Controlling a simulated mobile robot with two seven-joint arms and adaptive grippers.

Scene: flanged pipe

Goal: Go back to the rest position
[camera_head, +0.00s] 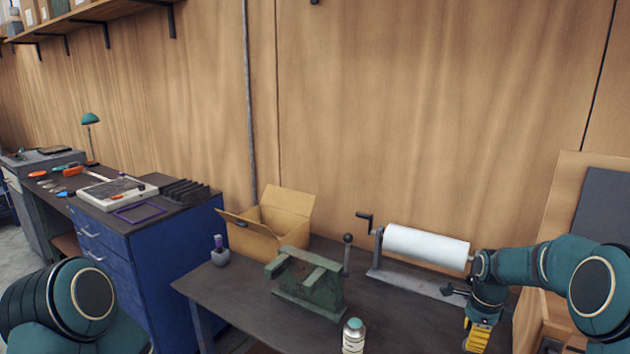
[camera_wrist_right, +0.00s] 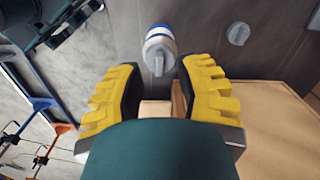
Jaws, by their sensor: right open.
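My right gripper (camera_head: 479,337) hangs at the lower right of the head view, near the right end of the workbench, its yellow fingers pointing down. In the right wrist view its two yellow fingers (camera_wrist_right: 158,76) stand apart. A white and blue rounded object (camera_wrist_right: 159,45) shows beyond the gap; I cannot tell whether anything touches it. A white cylinder (camera_head: 427,247) lies level on a stand with a crank, left of my right wrist. My left arm shows at the lower left of the head view, but its gripper is out of view.
A green metal fixture (camera_head: 308,284) and a bottle with a teal cap (camera_head: 353,336) stand on the dark workbench (camera_head: 240,290). An open cardboard box (camera_head: 272,222) is behind them. A blue drawer cabinet (camera_head: 150,262) stands left. A wooden panel (camera_head: 560,200) is near my right arm.

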